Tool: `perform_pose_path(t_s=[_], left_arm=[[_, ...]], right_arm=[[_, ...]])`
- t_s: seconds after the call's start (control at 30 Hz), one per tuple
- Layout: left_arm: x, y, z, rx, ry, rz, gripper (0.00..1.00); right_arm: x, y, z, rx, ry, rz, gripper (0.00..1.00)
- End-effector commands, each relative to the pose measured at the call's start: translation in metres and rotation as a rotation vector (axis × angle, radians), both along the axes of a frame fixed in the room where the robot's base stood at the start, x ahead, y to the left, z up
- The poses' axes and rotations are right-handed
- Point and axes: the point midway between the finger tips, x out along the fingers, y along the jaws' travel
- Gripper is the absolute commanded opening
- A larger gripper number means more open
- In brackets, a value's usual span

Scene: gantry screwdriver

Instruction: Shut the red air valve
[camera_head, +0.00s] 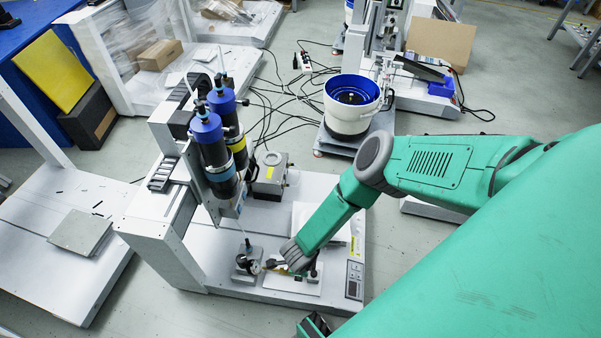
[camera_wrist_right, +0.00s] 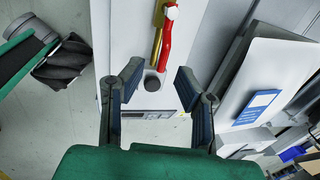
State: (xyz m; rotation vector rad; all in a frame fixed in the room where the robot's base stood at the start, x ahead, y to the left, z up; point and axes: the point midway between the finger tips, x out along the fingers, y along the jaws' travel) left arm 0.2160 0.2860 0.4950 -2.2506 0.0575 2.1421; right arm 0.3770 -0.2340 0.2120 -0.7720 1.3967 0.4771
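The red air valve handle (camera_wrist_right: 167,42) shows in the right wrist view as a red lever with a pale end at the top, lying beside a brass body (camera_wrist_right: 155,48). My right gripper (camera_wrist_right: 159,80) is open, its two fingers spread on either side of the lever's lower end, nothing between them gripped. In the head view the right gripper (camera_head: 297,262) is low over the front of the machine base, and it hides most of the valve there. A dark gripper that appears to be my left one (camera_wrist_right: 62,62) is at the left edge of the wrist view; its opening is unclear.
The machine base plate (camera_head: 215,262) carries two blue-capped cylinders (camera_head: 212,150), a grey box (camera_head: 270,178) and a control panel (camera_head: 354,280). A white bucket (camera_head: 351,105) stands behind. Floor in front is clear.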

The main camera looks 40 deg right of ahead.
Motion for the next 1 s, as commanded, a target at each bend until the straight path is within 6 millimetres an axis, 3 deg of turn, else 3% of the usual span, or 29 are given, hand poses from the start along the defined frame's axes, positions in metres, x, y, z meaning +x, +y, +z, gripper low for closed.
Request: perform_pose_path(t_s=[0.13, 0.47, 0.57, 1.0], left_arm=[[0.0001, -0.0006, -0.0089, -0.001, 0.000, -0.001, 0.40], [0.0002, -0.0005, -0.0090, -0.001, -0.001, -0.001, 0.40], [0.0002, -0.0004, -0.0090, 0.000, -0.001, -0.001, 0.40], [0.0001, -0.0006, -0.0096, -0.001, -0.001, -0.001, 0.40]], right_arm=[[0.0016, -0.0026, -0.0149, 0.000, 0.000, 0.000, 0.29], [0.0025, -0.0013, -0.0153, -0.006, 0.000, 0.001, 0.29], [0.0025, -0.0016, -0.0155, -0.004, 0.000, 0.001, 0.01], [0.0000, -0.0026, -0.0176, -0.005, 0.003, -0.018, 0.00]])
